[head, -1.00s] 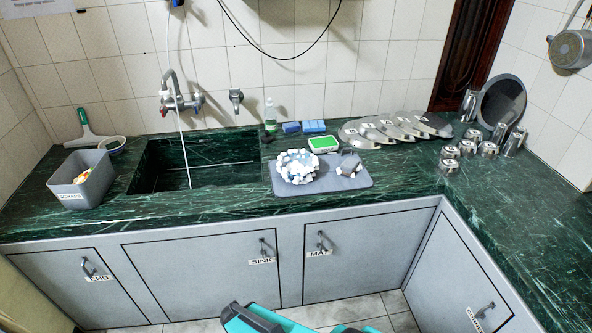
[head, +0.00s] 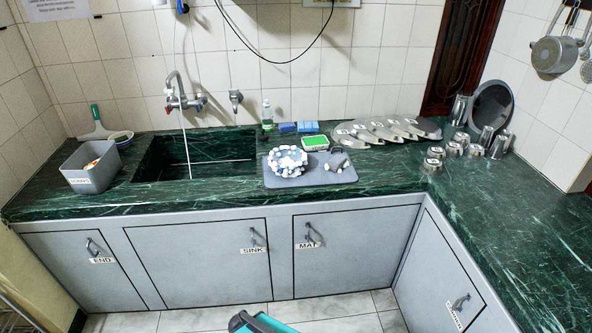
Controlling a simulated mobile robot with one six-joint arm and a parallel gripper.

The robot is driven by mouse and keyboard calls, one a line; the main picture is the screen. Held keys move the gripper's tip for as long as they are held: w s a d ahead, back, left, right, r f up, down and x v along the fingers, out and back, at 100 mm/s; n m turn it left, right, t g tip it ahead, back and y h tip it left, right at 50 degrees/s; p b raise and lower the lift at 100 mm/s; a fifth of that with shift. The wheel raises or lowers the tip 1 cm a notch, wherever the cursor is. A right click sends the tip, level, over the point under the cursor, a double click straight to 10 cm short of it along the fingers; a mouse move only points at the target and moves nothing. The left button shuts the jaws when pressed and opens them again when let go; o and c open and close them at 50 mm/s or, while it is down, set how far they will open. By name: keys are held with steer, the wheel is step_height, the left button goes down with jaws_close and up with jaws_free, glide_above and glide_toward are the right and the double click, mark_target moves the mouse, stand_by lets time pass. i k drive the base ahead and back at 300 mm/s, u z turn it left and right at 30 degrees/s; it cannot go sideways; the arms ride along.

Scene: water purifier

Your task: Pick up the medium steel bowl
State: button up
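A round vessel (head: 287,160), covered with white foam clumps, sits on the grey mat (head: 312,178) to the right of the sink. A smaller grey piece (head: 338,162) with white clumps at its edges lies on the right part of the mat. I cannot tell which of these, if either, is the medium steel bowl. A teal part of my own body shows at the bottom edge, well below the counter. My gripper does not show in the head view.
The sink (head: 195,160) has water running into it. A grey scraps bin (head: 91,172) stands at its left. A green-white tub (head: 315,143), numbered plates (head: 385,133) and steel cups (head: 453,150) stand behind and right of the mat. The right counter is largely clear.

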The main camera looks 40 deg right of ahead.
mark_target(287, 161)
steer(key=z, duration=0.3)
steer(key=i, duration=0.8)
steer(key=u, duration=0.9)
steer(key=k, duration=0.35)
steer(key=u, duration=0.55)
